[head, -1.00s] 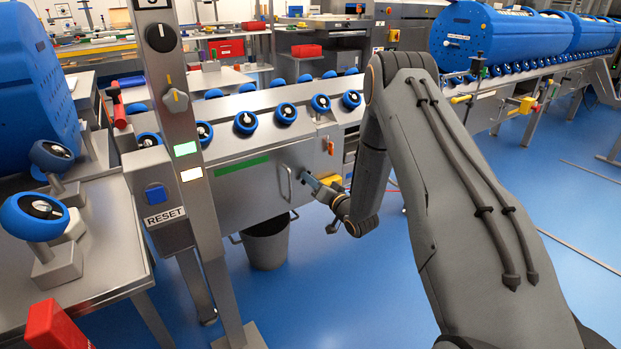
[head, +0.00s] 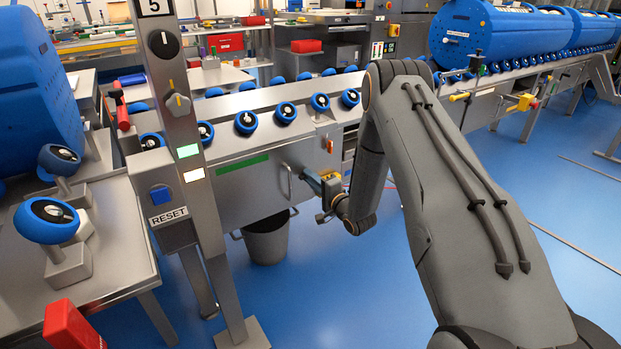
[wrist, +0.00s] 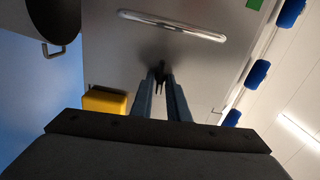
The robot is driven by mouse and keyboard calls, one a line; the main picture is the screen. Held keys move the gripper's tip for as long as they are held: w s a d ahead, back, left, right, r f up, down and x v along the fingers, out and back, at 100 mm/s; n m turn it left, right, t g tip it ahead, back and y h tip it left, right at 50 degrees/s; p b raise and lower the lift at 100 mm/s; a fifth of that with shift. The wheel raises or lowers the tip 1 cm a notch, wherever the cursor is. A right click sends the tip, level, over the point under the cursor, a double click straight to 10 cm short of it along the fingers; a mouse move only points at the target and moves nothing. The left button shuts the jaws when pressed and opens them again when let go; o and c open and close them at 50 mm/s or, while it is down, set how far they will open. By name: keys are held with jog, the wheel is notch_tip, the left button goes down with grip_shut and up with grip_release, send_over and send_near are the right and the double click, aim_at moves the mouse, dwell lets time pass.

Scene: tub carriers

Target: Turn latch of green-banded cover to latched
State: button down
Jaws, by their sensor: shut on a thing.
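The green-banded cover (head: 228,190) is the grey metal panel with a green strip (head: 243,164) on the front of the conveyor line. It has a bar handle (head: 287,180), which also shows in the wrist view (wrist: 172,25). My gripper (head: 307,174) is at the cover's right part, just right of the handle. In the wrist view my gripper (wrist: 161,82) has its fingers close together on a small dark latch (wrist: 161,72) against the panel. The fingers and shadow partly hide the latch, so its exact angle is unclear.
A grey bucket (head: 266,243) stands on the floor below the cover. A yellow block (wrist: 105,101) is beside the fingers in the wrist view. A post with knobs and a RESET box (head: 167,217) stand left.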

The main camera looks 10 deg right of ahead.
jog(key=shift+m, duration=0.5)
jog(key=c, duration=1.8)
grip_release()
jog(key=shift+o, duration=0.2)
jog(key=shift+s, duration=0.1)
jog(key=v, duration=0.7)
jog(key=shift+s+d+p, duration=0.15)
jog(key=shift+s+p, duration=0.1)
jog(key=shift+p, duration=0.2)
